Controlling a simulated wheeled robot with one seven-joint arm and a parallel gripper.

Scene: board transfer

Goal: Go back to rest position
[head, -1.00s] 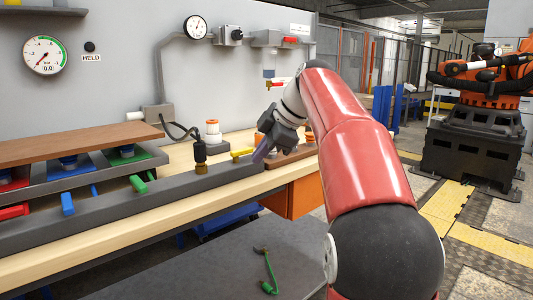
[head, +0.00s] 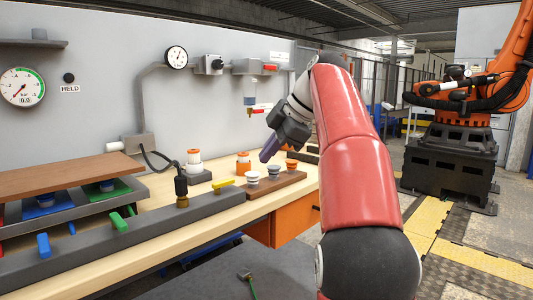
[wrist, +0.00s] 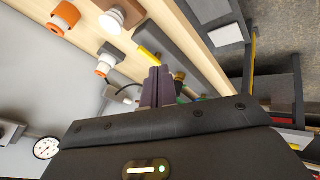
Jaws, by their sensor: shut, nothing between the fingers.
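My gripper (head: 268,153) is shut and empty, held in the air over the right part of the workbench in the head view. Its purple fingers also show close together in the wrist view (wrist: 158,88). Below it in the head view is a brown wooden block (head: 278,189) with several small cup-shaped pieces, white, grey and orange. The fingers are above these pieces and appear apart from them. My red arm reaches in from the lower right.
A grey rail with green, blue and yellow handles (head: 150,226) runs along the bench front. A brown board (head: 75,175) lies over a rack at left. A pressure gauge (head: 22,88) reads 0.0 beside a HELD sign. An orange robot (head: 470,95) stands at right; floor between is clear.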

